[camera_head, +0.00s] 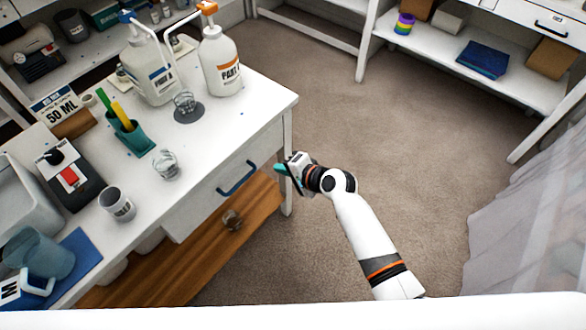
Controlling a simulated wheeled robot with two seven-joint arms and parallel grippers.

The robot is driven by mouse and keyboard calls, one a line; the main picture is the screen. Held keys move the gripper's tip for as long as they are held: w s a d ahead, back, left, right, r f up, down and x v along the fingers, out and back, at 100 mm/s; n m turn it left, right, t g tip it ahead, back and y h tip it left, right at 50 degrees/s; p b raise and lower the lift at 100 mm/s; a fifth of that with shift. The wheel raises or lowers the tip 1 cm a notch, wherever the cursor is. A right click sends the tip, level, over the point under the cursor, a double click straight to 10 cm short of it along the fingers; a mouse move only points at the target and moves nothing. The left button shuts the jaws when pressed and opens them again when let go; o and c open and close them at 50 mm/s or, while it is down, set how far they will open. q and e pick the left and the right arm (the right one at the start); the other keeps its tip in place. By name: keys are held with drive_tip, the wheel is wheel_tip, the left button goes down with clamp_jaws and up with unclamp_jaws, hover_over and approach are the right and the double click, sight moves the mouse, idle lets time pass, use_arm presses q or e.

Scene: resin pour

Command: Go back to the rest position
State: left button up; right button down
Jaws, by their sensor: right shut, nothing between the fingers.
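My right arm reaches up from the lower right of the head view. My right gripper (281,170) is shut and empty, with teal fingertips pointing left. It is in front of the white workbench (250,110), close to its right front leg and to the right of the blue drawer handle (238,178). A gap to the handle shows in the picture. My left gripper is not in view.
A wooden lower shelf (190,260) is below. The carpet (400,150) to the right is clear.

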drive_tip(key=v, duration=0.3)
drive_tip(key=shift+s+d+r, duration=0.15)
drive_tip(key=shift+s+d, duration=0.1)
drive_tip(key=shift+d, duration=0.05)
